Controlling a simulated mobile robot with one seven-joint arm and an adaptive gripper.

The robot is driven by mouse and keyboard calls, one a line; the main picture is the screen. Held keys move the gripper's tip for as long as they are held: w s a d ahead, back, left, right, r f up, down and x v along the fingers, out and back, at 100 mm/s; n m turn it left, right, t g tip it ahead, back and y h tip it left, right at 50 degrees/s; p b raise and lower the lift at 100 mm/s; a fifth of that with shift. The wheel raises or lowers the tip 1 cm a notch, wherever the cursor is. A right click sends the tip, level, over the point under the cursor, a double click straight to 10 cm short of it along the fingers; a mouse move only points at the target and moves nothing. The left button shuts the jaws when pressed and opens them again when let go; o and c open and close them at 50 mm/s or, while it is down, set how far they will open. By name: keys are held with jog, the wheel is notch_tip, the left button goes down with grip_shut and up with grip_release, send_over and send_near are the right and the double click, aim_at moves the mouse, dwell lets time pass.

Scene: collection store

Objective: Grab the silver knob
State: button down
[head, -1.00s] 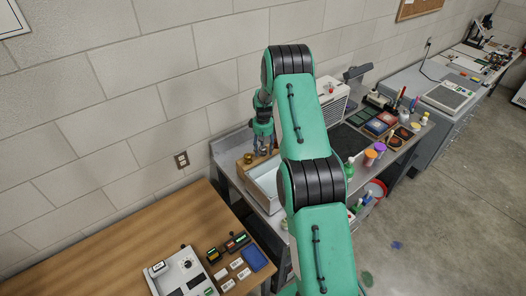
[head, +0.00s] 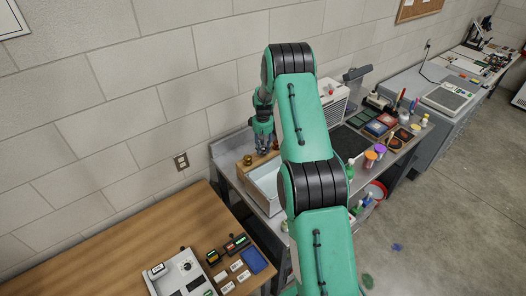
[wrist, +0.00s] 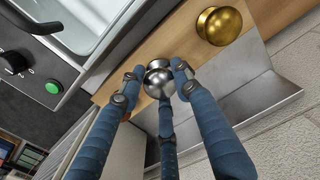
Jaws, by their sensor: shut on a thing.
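The silver knob (wrist: 159,82) is a round, shiny metal ball knob on a wooden board (wrist: 150,50). It shows in the wrist view, between the fingers of my gripper (wrist: 158,80). My gripper is shut on the knob, with blue fingers on its left and right and another finger below it. In the head view my gripper (head: 263,146) is down at the back of the grey bench. The silver knob cannot be made out there.
A brass knob (wrist: 219,26) stands close by on the same board, to the right. A white basin (wrist: 88,22) and a panel with a green button (wrist: 53,87) are to the left. The block wall (head: 150,90) is close behind my gripper.

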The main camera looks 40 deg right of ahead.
aim_at(263, 146)
notch_tip(263, 146, up, 8)
jog(key=shift+r+b, duration=0.1)
jog(key=shift+b, duration=0.55)
